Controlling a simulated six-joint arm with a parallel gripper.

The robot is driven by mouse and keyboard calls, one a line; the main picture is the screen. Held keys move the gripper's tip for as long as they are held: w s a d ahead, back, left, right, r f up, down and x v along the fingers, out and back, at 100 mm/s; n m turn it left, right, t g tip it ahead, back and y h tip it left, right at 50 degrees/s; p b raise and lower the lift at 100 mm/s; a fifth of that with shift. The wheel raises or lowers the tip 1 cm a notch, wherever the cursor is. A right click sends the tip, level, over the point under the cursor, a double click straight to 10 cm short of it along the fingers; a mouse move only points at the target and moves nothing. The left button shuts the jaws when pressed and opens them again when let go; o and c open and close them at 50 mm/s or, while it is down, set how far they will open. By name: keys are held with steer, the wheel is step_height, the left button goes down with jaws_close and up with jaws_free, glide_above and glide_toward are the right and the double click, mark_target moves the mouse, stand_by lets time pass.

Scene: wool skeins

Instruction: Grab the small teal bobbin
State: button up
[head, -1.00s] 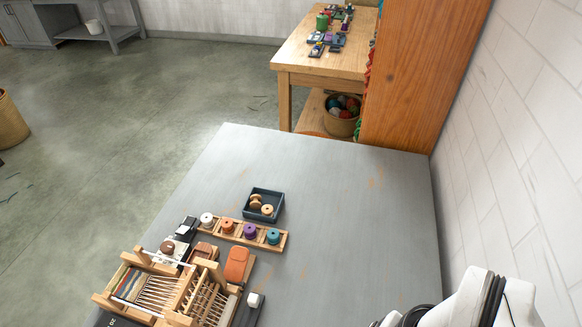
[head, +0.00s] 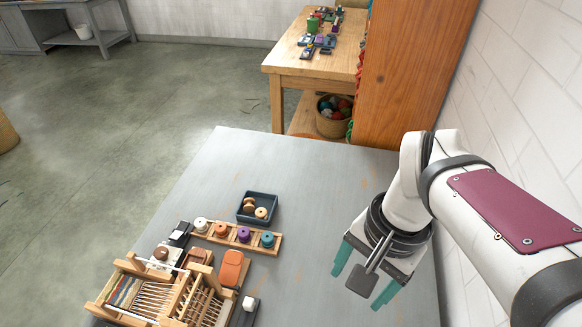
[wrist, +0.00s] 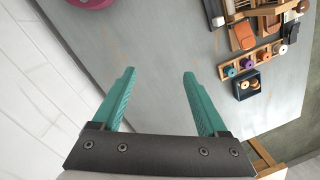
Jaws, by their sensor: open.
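The small teal bobbin (head: 268,239) sits at the right end of a wooden rack (head: 208,236) on the grey table, beside a purple bobbin (head: 244,234), an orange bobbin (head: 221,230) and a white bobbin (head: 201,225). My gripper (head: 358,288) is open and empty, with teal fingers, over the right part of the table. It is to the right of the rack and well apart from the teal bobbin. In the wrist view, the teal bobbin (wrist: 232,72) shows small at the upper right, beyond the open fingers (wrist: 160,72).
A dark blue tray (head: 240,214) with wooden spools stands behind the rack. A small wooden loom (head: 112,290) and an orange object (head: 232,268) stand in front of it. A wooden cabinet (head: 408,70) rises behind the table.

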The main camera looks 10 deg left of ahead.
steer(key=w+a, duration=0.5)
steer(key=w, duration=0.3)
steer(key=m+h, duration=0.1)
glide_above(267, 237)
step_height(267, 237, down, 8)
step_height(267, 237, down, 16)
steer(key=shift+r, duration=0.1)
jaws_close()
